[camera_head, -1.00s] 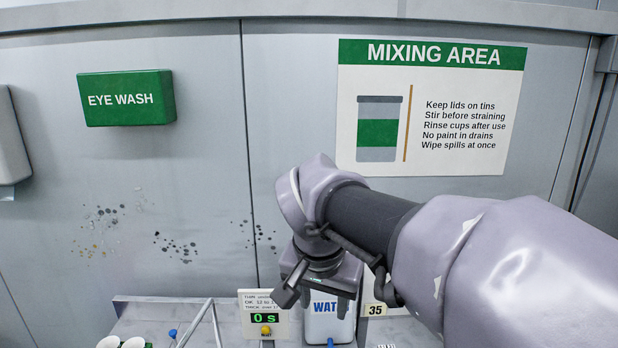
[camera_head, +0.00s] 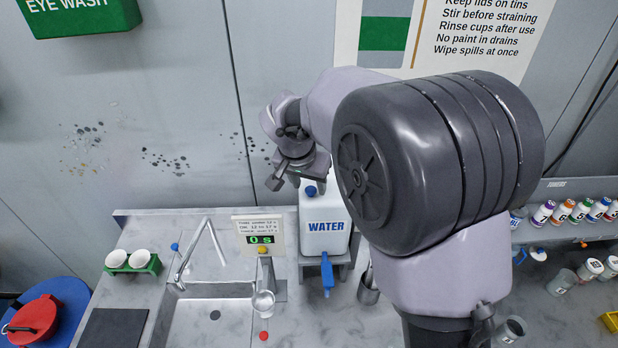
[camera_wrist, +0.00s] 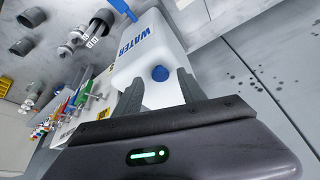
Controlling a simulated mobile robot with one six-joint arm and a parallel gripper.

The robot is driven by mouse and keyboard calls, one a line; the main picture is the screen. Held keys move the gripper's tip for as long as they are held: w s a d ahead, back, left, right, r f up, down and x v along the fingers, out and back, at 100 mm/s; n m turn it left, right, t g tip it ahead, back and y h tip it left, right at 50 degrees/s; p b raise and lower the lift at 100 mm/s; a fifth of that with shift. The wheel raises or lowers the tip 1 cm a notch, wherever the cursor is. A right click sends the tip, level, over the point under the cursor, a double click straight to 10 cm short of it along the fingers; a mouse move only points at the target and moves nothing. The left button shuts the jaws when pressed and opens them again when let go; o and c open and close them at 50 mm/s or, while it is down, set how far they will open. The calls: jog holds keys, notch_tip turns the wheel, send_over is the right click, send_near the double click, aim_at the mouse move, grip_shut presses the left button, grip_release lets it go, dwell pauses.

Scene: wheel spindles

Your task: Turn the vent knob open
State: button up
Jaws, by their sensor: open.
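A white water container (camera_head: 325,222) with blue WATER lettering stands on a stand beside the sink. A round blue knob (camera_head: 311,190) sits on its top; the wrist view also shows the knob (camera_wrist: 160,73). A blue tap (camera_head: 327,275) hangs at the container's lower front. My gripper (camera_head: 296,182) is open above the container's top. In the wrist view its two dark fingers frame the knob, one on each side, with a gap to it. I cannot tell how far the fingertips stand from the knob in height. The fingers look empty.
The sink (camera_head: 212,318) and its faucet (camera_head: 205,245) are left of the container. Toner bottles (camera_head: 562,211) line a rack at the far right.

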jog(key=shift+x, duration=0.8)
jog(key=shift+w, duration=0.1)
jog(key=shift+r, duration=0.1)
jog(key=shift+c, duration=0.2)
grip_shut()
